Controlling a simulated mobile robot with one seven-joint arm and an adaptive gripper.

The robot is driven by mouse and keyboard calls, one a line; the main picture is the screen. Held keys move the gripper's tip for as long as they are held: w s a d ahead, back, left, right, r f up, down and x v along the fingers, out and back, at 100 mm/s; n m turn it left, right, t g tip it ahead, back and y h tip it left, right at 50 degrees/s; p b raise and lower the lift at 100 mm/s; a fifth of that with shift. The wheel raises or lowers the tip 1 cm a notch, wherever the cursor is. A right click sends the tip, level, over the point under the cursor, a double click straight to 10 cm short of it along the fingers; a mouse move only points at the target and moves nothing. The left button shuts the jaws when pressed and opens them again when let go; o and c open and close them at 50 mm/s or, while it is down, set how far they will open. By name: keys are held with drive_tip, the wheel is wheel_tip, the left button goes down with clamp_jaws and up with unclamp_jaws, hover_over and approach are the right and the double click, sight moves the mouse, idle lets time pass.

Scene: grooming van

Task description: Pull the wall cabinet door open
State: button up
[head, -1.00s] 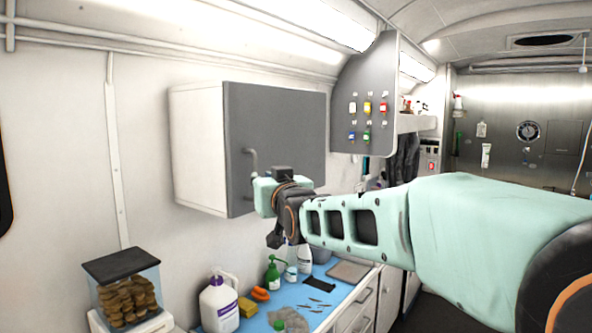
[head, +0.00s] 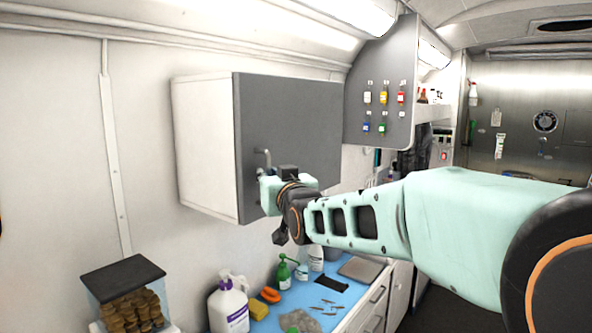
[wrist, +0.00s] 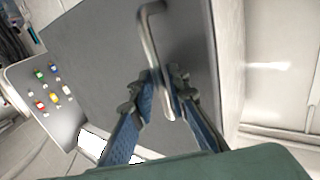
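The wall cabinet (head: 205,150) is a white box on the left wall. Its flat grey door (head: 300,125) looks closed, flush with the box. A metal bar handle (head: 264,158) stands near the door's lower left part; in the wrist view the handle (wrist: 149,40) runs down between my fingers. My gripper (wrist: 166,76) has its two fingertips close together, one on each side of the bar, and looks shut on it. In the head view my wrist hides the handle's lower end and the fingertips.
Below is a blue-topped counter (head: 350,293) with a white jug (head: 228,305), green-topped bottles and small tools. A clear bin with a dark lid (head: 123,277) stands at lower left. A grey panel with coloured tags (head: 380,60) stands right of the cabinet.

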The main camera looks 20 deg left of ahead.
drive_tip(key=shift+w+a, duration=0.2)
drive_tip(key=shift+w, duration=0.1)
drive_tip(key=shift+s, duration=0.1)
drive_tip(key=shift+c, duration=0.2)
clamp_jaws()
drive_tip(key=shift+d, duration=0.2)
